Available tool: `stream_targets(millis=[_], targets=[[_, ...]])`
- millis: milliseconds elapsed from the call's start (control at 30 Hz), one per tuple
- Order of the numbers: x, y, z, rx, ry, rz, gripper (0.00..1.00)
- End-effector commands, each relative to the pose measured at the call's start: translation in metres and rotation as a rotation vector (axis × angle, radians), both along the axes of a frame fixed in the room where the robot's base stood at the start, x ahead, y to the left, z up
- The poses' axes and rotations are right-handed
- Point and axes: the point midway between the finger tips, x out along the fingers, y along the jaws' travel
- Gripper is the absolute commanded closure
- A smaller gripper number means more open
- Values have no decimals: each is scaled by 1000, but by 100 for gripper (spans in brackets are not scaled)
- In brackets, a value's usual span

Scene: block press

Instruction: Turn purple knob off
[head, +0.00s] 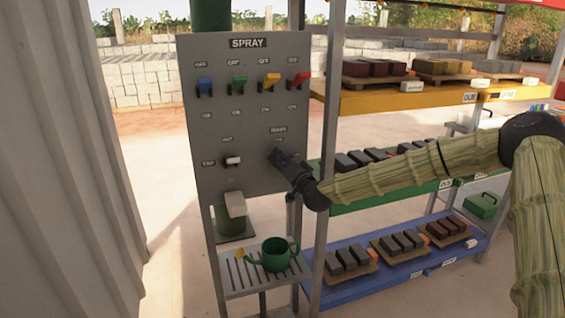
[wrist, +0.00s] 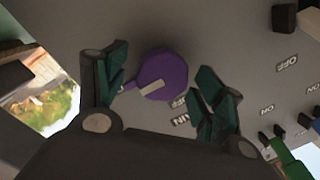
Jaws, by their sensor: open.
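The purple knob (wrist: 165,72) is on the grey panel (wrist: 225,35) in the wrist view. It is round, with a pale bar on its face and a small purple tab on its left side. My gripper (wrist: 161,66) is open, with one dark green finger on each side of the knob. Gaps show between the fingers and the knob. In the head view, my gripper (head: 280,158) is at the lower right of the panel marked SPRAY and hides the knob. Small labels lie just below the knob in the wrist view, partly covered and hard to read.
Blue (head: 205,86), green (head: 238,83), yellow (head: 270,80) and red (head: 299,80) levers line the panel's upper part. A white switch (head: 233,161) is left of my gripper. A green watering can (head: 277,254) stands below. Shelves with blocks are on the right.

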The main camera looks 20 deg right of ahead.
Motion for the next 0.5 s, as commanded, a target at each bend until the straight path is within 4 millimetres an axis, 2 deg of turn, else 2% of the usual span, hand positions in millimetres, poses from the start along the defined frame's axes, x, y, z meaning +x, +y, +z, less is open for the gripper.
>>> stream_targets(millis=[167, 433, 467, 500], targets=[[9, 2, -1, 0, 2, 1, 31], [10, 2, -1, 0, 1, 0, 31], [10, 2, -1, 0, 1, 0, 33], [10, 2, -1, 0, 1, 0, 40]])
